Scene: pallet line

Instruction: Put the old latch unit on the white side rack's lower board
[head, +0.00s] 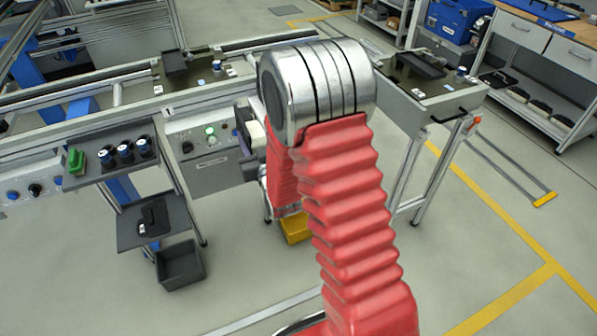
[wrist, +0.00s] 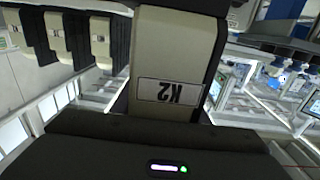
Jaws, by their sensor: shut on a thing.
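My gripper (head: 252,150) is mostly hidden behind my arm in the head view. It is in front of the line's grey control box. In the wrist view a cream block with black edges and an upside-down K2 label (wrist: 172,60) fills the middle, above a dark body with a small lit lamp. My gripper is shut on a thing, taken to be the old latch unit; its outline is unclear. At left is a side rack with an upper board (head: 98,172) and a dark lower board (head: 180,216). A black piece (head: 153,218) lies on the lower board.
The upper board carries a green block (head: 76,161) and several dark round parts. A dark bin (head: 180,265) stands on the floor below the rack. A yellow bin (head: 295,228) is under the line. Open floor lies in front.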

